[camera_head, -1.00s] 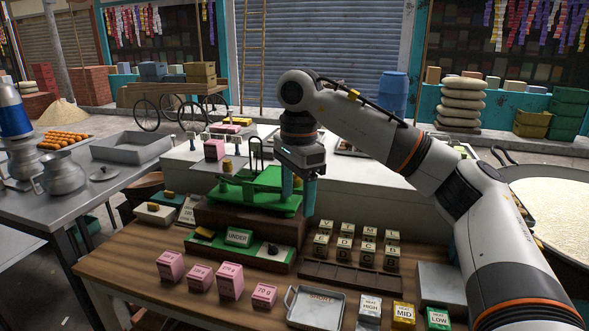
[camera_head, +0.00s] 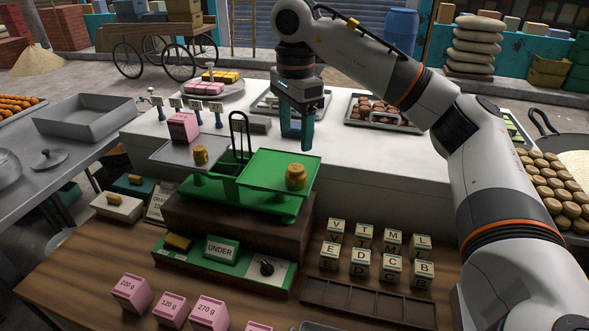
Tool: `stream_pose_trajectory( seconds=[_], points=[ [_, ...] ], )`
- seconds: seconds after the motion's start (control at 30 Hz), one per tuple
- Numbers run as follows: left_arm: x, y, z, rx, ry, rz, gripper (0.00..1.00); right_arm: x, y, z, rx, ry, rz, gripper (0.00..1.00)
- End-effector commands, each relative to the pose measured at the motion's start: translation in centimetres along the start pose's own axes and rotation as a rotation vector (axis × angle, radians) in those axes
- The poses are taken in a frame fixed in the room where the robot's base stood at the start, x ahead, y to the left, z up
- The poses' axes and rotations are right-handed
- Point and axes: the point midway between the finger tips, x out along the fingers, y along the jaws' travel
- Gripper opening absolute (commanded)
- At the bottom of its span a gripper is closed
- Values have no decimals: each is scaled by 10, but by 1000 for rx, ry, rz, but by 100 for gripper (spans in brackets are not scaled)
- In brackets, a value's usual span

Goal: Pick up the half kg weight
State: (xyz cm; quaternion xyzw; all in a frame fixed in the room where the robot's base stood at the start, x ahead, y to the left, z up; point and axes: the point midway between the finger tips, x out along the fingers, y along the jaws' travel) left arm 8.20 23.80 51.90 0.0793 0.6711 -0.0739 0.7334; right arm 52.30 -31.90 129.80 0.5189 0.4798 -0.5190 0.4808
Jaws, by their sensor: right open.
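A green balance scale (camera_head: 226,196) stands on a dark wooden block. A brass weight (camera_head: 296,177) sits upright on its green right pan (camera_head: 268,167). A smaller brass weight (camera_head: 200,155) sits on the grey left pan (camera_head: 172,152), with a pink block (camera_head: 183,127) beside it. I cannot read markings on either weight, so I cannot tell which is the half kg one. My right gripper (camera_head: 296,138) points down, open and empty, and shows just above the larger weight in the picture, apart from it. My left gripper is out of view.
Below the scale is a green panel (camera_head: 180,258) with an UNDER sign and a knob. Several letter cubes (camera_head: 360,261) stand at right behind a slotted dark tray (camera_head: 370,303). Pink gram-marked blocks (camera_head: 210,312) line the front. Trays of goods stand on the white counter (camera_head: 370,165) behind.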

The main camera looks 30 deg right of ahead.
Motion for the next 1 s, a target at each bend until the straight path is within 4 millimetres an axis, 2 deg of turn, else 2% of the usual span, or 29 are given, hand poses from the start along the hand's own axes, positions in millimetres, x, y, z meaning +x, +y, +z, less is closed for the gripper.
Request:
stream_pose_trajectory(
  seconds=[0.03, 0.1, 0.2, 0.33, 0.53, 0.63, 0.73, 0.87, 1.0],
  points=[
    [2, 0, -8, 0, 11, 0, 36, 12, 0, 0, 1, 0, -6, 67],
    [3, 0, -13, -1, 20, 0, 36, 23, 0, 0, 1, 0, -5, 67],
    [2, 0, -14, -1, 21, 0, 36, 35, 0, 1, 2, -1, -5, 67],
    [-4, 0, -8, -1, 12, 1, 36, 47, 0, 1, 1, -1, -2, 67],
    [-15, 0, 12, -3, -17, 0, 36, 62, 2, 2, 3, -2, -4, 67],
    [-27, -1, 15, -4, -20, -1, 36, 77, 4, 3, 2, -2, -7, 67],
    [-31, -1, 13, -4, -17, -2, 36, 93, 5, 3, 1, -1, -5, 67],
    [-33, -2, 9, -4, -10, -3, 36, 103, 5, 3, 2, -1, -2, 67],
    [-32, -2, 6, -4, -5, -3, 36, 105, 5, 3, 2, -1, -1, 67]
  ],
)
